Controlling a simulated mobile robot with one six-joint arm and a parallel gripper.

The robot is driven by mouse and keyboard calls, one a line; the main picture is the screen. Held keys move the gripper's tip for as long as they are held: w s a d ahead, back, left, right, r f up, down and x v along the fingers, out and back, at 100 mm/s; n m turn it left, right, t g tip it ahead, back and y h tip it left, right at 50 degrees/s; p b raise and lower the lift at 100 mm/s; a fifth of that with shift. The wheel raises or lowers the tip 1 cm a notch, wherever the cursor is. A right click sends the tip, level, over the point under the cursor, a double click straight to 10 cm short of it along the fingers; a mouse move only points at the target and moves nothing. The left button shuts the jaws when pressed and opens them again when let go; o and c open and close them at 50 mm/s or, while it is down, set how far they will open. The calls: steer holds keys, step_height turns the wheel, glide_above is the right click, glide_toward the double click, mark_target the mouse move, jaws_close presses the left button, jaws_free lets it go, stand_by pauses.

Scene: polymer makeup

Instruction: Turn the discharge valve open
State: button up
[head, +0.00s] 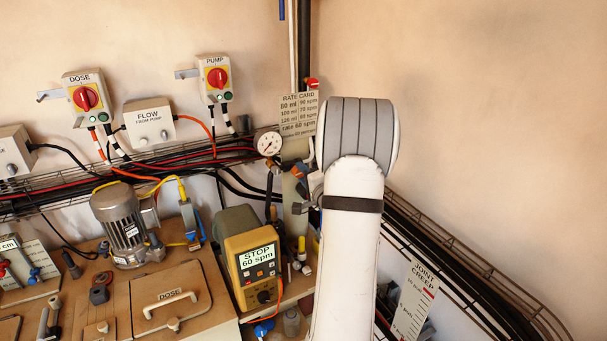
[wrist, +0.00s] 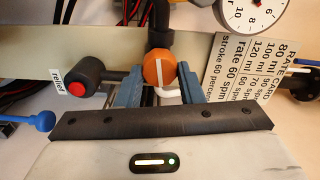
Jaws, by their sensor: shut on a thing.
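An orange round knob (wrist: 159,69) with a white line across its face sits on a dark pipe fitting in the wrist view. The line runs nearly upright, tilted slightly. I take this knob to be the discharge valve, but I see no label naming it. My gripper (wrist: 160,80) has its two blue-grey fingers on either side of the knob and is shut on it. In the head view my arm hides most of the gripper and the valve.
A relief fitting with a red button (wrist: 78,88) is close left of the fingers. A pressure gauge (head: 269,143) and a rate card (head: 299,115) are close by. The yellow controller (head: 256,262) reads STOP, 60 spm. A cable tray (head: 470,270) runs along the right wall.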

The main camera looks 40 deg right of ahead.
steer(key=shift+f+m, duration=0.1)
steer(key=shift+m, duration=0.7)
steer(key=o, duration=1)
steer(key=shift+c, duration=0.2)
steer(key=shift+s, duration=0.1)
steer(key=s+a+b, duration=0.1)
steer(key=s+b, duration=0.1)
steer(key=s, duration=0.5)
steer(key=shift+s+a, duration=0.2)
steer(key=shift+s, duration=0.1)
